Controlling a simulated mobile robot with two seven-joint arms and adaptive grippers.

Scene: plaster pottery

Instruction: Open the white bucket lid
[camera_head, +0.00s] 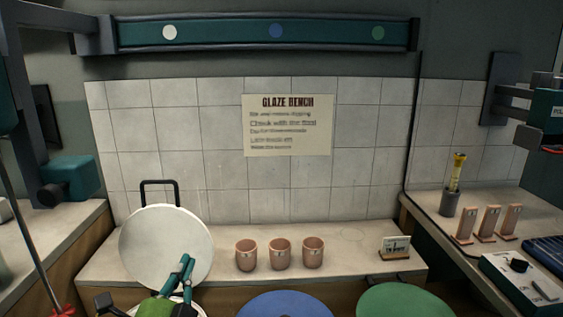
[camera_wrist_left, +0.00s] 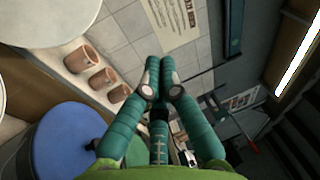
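The white bucket lid (camera_head: 150,245) stands raised and tilted back, its round face toward me, in front of a black handle-shaped bar (camera_head: 160,183). In the left wrist view a pale disc (camera_wrist_left: 45,20), likely this lid, is cut off at the top left. A pale rim, likely the white bucket (camera_head: 189,306), barely shows below the lid; the rest is hidden. My left gripper (camera_head: 187,261), teal and green, is in front of the lid's lower right part. Its fingertips (camera_wrist_left: 159,62) are together with nothing between them; contact with the lid cannot be told. My right gripper is not in view.
A blue lid (camera_head: 285,305) and a green lid (camera_head: 405,302) lie to the right. Three pink cups (camera_head: 280,254) and a small sign (camera_head: 395,247) stand on the bench (camera_head: 350,243). The right-hand bench holds test tiles (camera_head: 487,222) and a brush pot (camera_head: 450,203).

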